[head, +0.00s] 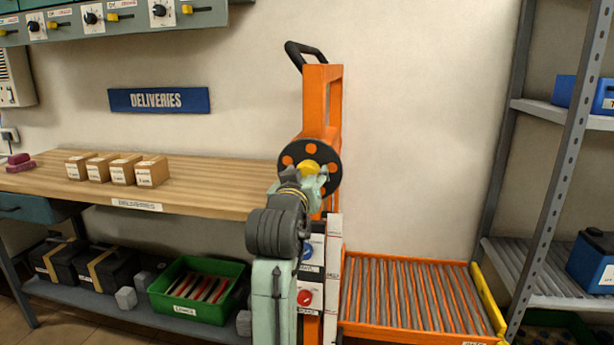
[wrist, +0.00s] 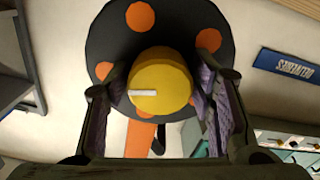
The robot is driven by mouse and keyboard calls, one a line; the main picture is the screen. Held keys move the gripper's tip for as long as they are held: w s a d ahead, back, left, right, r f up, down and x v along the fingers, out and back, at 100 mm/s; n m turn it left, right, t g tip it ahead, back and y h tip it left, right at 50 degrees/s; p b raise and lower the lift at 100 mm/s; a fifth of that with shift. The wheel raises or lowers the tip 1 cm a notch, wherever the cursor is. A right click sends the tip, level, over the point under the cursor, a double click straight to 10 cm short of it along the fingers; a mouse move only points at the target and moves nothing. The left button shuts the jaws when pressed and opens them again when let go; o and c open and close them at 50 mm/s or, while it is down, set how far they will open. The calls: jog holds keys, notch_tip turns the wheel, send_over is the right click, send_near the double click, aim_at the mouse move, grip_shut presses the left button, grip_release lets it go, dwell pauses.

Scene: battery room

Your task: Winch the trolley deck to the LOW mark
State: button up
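The orange trolley mast (head: 322,95) stands in the middle of the head view. Its winch wheel (head: 290,160) is a black disc with orange dots, and it also fills the top of the wrist view (wrist: 100,32). A yellow knob (head: 309,166) sticks out from the wheel. In the wrist view the knob (wrist: 162,85) carries a white line pointing left. My gripper (wrist: 165,95) is open, with its fingers on either side of the knob; contact is not clear. The trolley's orange roller deck (head: 410,292) sits low at the right. I cannot make out a LOW mark.
Blue and red round controls (head: 304,298) sit on white panels on the mast, partly behind my arm. A wooden bench (head: 215,175) with several small boxes is at left, a green crate (head: 205,312) below it. A metal shelf rack (head: 556,190) stands at right.

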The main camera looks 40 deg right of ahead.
jog(key=c, duration=0.7)
jog(key=shift+r+n+p, duration=0.1)
jog(key=shift+n+p, duration=0.2)
jog(key=shift+n, duration=0.1)
jog(key=n+p, duration=0.2)
jog(key=n, duration=0.2)
jog(key=shift+n+p, duration=0.4)
jog(key=n+p, duration=0.2)
jog(key=n, duration=0.4)
jog(key=shift+p, duration=0.35)
jog(key=o, duration=1.1)
jog(key=shift+o, duration=0.2)
